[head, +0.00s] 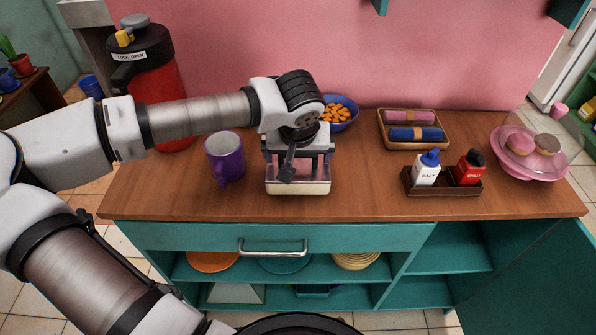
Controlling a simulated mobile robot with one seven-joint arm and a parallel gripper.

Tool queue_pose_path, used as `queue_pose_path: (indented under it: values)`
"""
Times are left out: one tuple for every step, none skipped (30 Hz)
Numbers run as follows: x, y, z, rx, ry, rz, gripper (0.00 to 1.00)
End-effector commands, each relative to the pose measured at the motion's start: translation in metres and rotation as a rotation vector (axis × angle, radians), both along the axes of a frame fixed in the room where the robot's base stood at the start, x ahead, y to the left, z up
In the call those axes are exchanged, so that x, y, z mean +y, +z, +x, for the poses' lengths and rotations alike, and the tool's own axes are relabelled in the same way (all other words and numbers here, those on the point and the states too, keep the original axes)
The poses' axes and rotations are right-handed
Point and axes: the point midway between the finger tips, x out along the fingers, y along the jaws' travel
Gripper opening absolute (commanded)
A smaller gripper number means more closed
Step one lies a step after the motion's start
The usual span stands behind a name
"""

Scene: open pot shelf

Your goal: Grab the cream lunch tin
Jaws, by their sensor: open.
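The cream lunch tin (297,188) sits on the wooden counter, directly below my gripper, near the counter's front edge. Its cream lower wall shows, with a pinkish upper part partly covered by the gripper. My gripper (298,170) points down over the tin and is open. One finger shows at the left end of the tin and one at the right end. I cannot tell from this view whether the fingers touch it.
A purple mug (225,158) stands close left of the tin. A blue bowl of orange snacks (341,112) is behind it. Right are a tray with rolled cloths (413,142), a salt-and-chilli caddy (441,188) and a pink cake stand (530,168). The counter between tin and caddy is clear.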

Motion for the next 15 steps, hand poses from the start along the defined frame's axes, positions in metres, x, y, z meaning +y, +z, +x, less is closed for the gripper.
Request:
queue_pose_path:
  values:
    - [0.0,-0.0001,0.0,0.0,0.0,0.0,1.0]
    - [0.0,0.0,0.0,0.0,0.0,0.0,1.0]
    - [0.0,0.0001,0.0,0.0,0.0,0.0,1.0]
    - [-0.0001,0.0001,0.0,0.0,0.0,0.0,0.97]
    - [-0.0001,0.0001,0.0,0.0,0.0,0.0,0.93]
    - [0.0,0.0002,-0.0001,0.0,0.0,0.0,0.88]
    - [-0.0001,0.0002,-0.0001,0.0,0.0,0.0,0.84]
    - [-0.0001,0.0003,-0.0001,0.0,0.0,0.0,0.8]
    - [-0.0001,0.0003,-0.0001,0.0,0.0,0.0,0.75]
    - [-0.0001,0.0003,-0.0001,0.0,0.0,0.0,0.71]
    - [-0.0001,0.0004,-0.0002,0.0,0.0,0.0,0.67]
    - [-0.0001,0.0004,-0.0002,0.0,0.0,0.0,0.62]
    - [-0.0001,0.0004,-0.0002,0.0,0.0,0.0,0.58]
    - [-0.0001,0.0005,-0.0002,0.0,0.0,0.0,0.54]
    - [-0.0001,0.0005,-0.0002,0.0,0.0,0.0,0.49]
